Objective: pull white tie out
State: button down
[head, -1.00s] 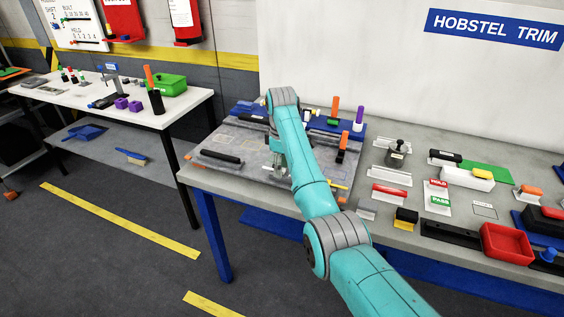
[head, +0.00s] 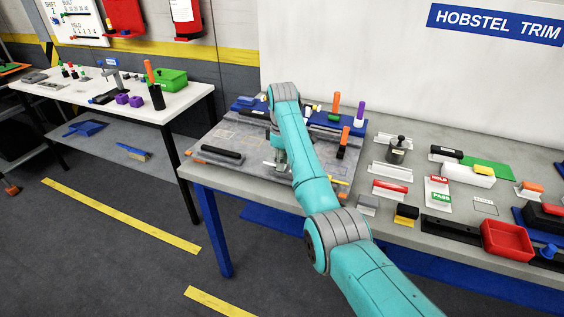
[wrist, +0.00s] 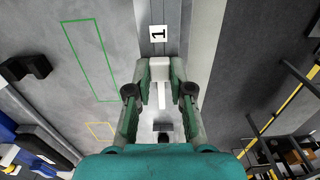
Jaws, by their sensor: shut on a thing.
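The white tie (wrist: 159,93) shows in the wrist view as a pale block with a narrow white strip running down from it. My gripper (wrist: 159,70) has its two green fingers closed on the block end, one on each side. A small plate marked "1" (wrist: 158,34) lies just beyond the fingertips. In the head view my gripper (head: 279,160) is low over the grey panel (head: 225,140) at the left end of the bench. My arm hides most of it there, and I cannot make out the tie.
A black handle (head: 221,154) lies on the panel's left. Blue trays with upright orange and purple handles (head: 358,113) stand behind my arm. The bench (head: 330,205) holds several tools and a red tray (head: 507,240) to the right. A green rectangle (wrist: 90,60) is marked beside my gripper.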

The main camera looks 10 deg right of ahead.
jog(key=shift+r, duration=0.25)
jog(key=shift+r, duration=1.95)
